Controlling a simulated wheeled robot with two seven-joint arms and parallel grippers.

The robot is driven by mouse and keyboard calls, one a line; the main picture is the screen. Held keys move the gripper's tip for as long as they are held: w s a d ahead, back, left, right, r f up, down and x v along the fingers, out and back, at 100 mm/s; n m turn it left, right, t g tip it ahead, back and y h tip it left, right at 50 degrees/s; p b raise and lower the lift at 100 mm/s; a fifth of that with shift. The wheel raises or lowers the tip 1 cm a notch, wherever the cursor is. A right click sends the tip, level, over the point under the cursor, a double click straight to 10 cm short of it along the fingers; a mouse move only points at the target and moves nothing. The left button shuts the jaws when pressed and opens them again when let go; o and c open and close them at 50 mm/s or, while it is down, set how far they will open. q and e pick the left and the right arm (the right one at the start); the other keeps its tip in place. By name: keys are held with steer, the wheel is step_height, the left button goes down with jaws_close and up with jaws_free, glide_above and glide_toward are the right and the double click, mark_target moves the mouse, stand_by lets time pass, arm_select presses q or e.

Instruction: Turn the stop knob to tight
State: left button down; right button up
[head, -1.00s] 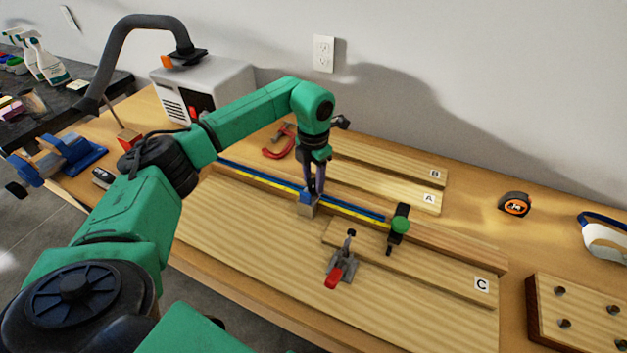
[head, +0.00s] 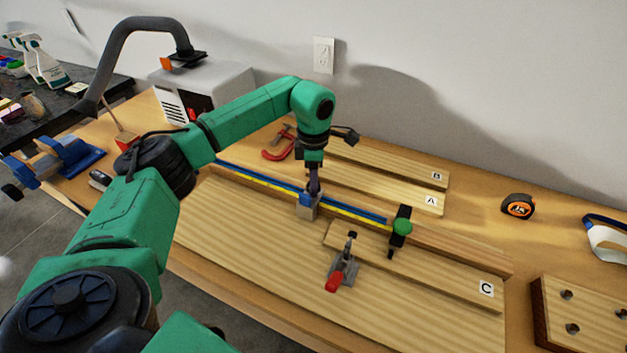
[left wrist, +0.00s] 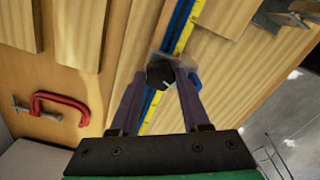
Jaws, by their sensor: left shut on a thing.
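The stop (head: 306,210) is a small grey block with a blue part on the blue and yellow measuring track (head: 350,212). My left gripper (head: 313,190) points straight down onto it from above. In the left wrist view, my left gripper (left wrist: 172,74) has its fingertips shut on the dark stop knob (left wrist: 160,73), with a blue part beside the right fingertip. The fingers partly hide the knob, and any tight mark on it cannot be read. My right gripper is not in view.
A black stop with a green knob (head: 402,226) stands further right on the track. A red-handled toggle clamp (head: 341,270) sits in front, by board C (head: 440,274). Boards A (head: 400,188) and B (head: 405,167) and a red C-clamp (head: 279,145) lie behind.

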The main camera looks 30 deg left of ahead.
arm_select(q)
steer(key=shift+w+r, duration=0.15)
steer(key=c, duration=0.7)
jaws_free()
steer(key=shift+o, duration=0.2)
step_height(320, 180, up, 14)
steer(key=b, duration=0.1)
steer(key=shift+r, duration=0.25)
